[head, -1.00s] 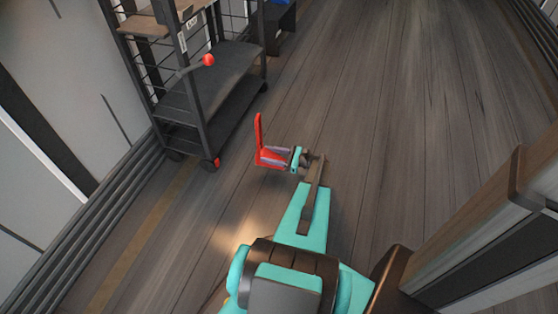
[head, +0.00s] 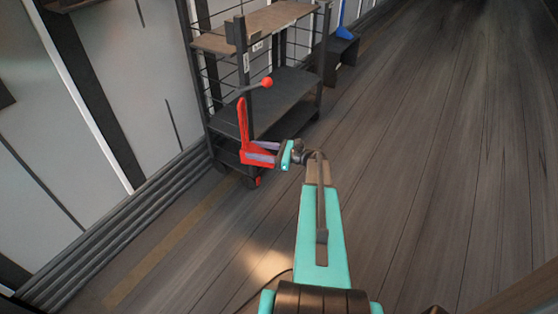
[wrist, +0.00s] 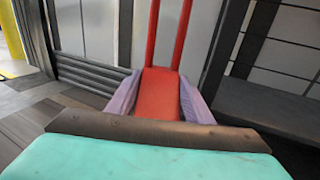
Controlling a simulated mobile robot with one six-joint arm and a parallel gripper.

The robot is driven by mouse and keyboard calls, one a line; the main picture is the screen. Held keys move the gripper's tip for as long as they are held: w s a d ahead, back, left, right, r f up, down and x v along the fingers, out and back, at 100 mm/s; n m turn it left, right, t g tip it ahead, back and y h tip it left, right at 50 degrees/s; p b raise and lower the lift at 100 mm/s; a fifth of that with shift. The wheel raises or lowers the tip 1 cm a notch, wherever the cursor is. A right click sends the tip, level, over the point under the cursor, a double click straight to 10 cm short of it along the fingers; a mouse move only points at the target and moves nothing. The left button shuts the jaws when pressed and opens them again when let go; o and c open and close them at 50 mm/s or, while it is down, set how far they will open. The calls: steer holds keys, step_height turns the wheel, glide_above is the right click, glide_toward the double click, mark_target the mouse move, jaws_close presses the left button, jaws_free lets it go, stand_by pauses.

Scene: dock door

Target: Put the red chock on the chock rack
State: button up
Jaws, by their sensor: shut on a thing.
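The red chock (head: 244,135) has a tall upright handle and a block at its foot. My gripper (head: 266,152) is shut on the block, with its pale purple fingers on either side. In the wrist view the chock's red block (wrist: 160,95) sits between the two fingers, and two red bars rise from it. In the head view the chock overlaps the lower front of a dark wheeled shelf unit (head: 270,103). I cannot tell whether it touches the unit, or whether this unit is the chock rack.
The shelf unit has a brown top board (head: 258,28) and a lever with a red ball (head: 267,82). A small dark stand with a blue upright (head: 342,45) is behind it. Ribbed rails (head: 115,225) line the left wall. The plank floor (head: 430,150) at right is clear.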

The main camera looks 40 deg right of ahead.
steer(key=a+r+n+g+y, duration=0.1)
steer(key=a+r, duration=0.7)
steer(key=a, duration=0.4)
steer(key=a+r+n+g+y, duration=0.1)
steer(key=a+r+g+y, duration=0.1)
steer(key=a+r, duration=0.7)
steer(key=a+r+n+g+y, duration=0.1)
steer(key=a+r+n, duration=0.1)
steer(key=a+r, duration=0.7)
steer(key=w+a, duration=0.1)
steer(key=a, duration=0.6)
steer(key=shift+a+r, duration=0.15)
steer(key=shift+a, duration=0.15)
steer(key=shift+d, duration=0.1)
